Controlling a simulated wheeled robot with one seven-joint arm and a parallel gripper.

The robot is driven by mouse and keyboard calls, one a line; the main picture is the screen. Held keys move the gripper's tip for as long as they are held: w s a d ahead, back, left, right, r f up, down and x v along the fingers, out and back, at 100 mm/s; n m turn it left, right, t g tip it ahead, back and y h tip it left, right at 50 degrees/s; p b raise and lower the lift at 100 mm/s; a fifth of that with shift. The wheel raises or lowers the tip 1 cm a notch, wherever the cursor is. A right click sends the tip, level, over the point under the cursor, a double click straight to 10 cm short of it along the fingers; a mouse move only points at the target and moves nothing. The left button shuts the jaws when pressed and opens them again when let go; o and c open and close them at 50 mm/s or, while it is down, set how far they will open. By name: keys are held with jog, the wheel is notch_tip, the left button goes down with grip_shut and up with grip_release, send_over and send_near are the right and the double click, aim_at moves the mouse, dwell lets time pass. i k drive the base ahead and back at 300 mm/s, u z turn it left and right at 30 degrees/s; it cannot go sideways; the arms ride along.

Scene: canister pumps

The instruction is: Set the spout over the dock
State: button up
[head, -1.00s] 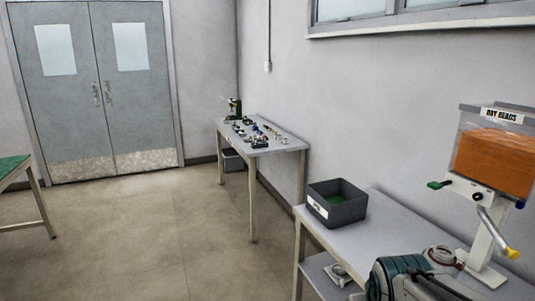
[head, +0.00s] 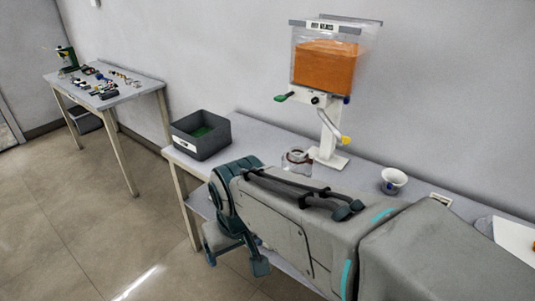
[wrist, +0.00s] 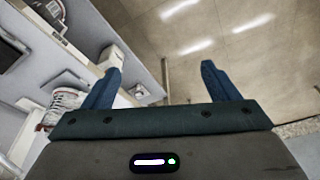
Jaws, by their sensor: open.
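A dispenser (head: 325,70) with a clear hopper of orange contents stands on the near table, on a white post. A grey bent spout (head: 332,120) with a yellow tip (head: 346,140) hangs at the post's front right. A green-ended lever (head: 281,98) sticks out to the left. A clear round vessel with a reddish band (head: 296,160) stands left of the post foot; I cannot tell whether it is the dock. My gripper (head: 236,258) is open and empty, pointing down beside the table's front edge, apart from the dispenser. Its two fingers also show in the wrist view (wrist: 160,72).
A dark bin (head: 201,136) with green contents sits at the table's left end. A white cup (head: 393,181) stands right of the post. A farther table (head: 105,92) holds small parts and a green device. My arm covers the near table's front. The floor at left is clear.

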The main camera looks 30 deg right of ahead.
aim_at(340, 139)
jog(key=k, duration=0.5)
jog(key=z, duration=1)
jog(key=i, duration=0.45)
jog(key=z, duration=0.25)
jog(key=k, duration=0.5)
jog(key=u, duration=0.95)
jog(key=i, duration=0.85)
jog(key=z, duration=1.9)
